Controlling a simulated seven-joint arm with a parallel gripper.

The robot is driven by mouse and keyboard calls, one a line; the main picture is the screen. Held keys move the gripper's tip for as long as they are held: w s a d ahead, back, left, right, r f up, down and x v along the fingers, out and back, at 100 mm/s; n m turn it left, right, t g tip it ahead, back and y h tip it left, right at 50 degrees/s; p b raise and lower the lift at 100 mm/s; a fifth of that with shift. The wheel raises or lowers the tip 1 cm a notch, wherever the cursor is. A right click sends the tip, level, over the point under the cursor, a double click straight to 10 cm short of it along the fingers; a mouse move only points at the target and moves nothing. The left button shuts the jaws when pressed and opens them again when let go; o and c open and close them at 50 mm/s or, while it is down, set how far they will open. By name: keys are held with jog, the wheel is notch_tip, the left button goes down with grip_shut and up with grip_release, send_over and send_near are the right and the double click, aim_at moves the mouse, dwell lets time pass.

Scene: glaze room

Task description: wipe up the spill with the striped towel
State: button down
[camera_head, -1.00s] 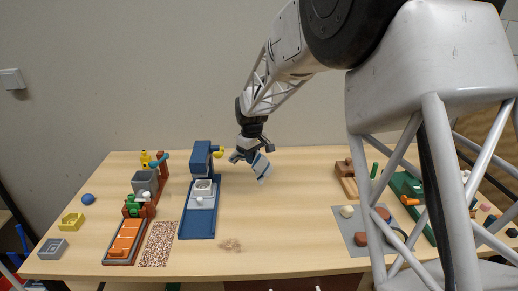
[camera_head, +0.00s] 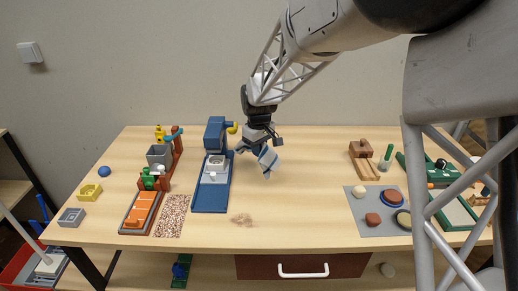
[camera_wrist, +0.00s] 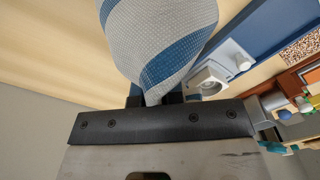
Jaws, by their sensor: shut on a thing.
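The striped towel (camera_head: 268,160), white-grey with blue bands, hangs from my gripper (camera_head: 261,146) above the table, right of the blue machine. My gripper is shut on it. In the wrist view the towel (camera_wrist: 168,40) bulges out beyond the fingers, and the fingertips are partly hidden by it. The spill (camera_head: 242,220) is a small brownish patch on the table near the front edge, below and a little left of the towel. The towel is apart from the spill.
A blue machine (camera_head: 210,196) stands left of the gripper, with a speckled mat (camera_head: 171,216) and an orange-slatted tray (camera_head: 141,214) farther left. A grey mat (camera_head: 360,224) with several stones lies at right. The table (camera_head: 300,200) between is clear.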

send_near(259, 180)
jog(key=shift+f, duration=2.65)
jog(key=shift+c, duration=1.4)
grip_release()
jog(key=shift+f, duration=0.1)
jog(key=shift+f, duration=1.15)
grip_shut()
jog(key=shift+r, duration=0.1)
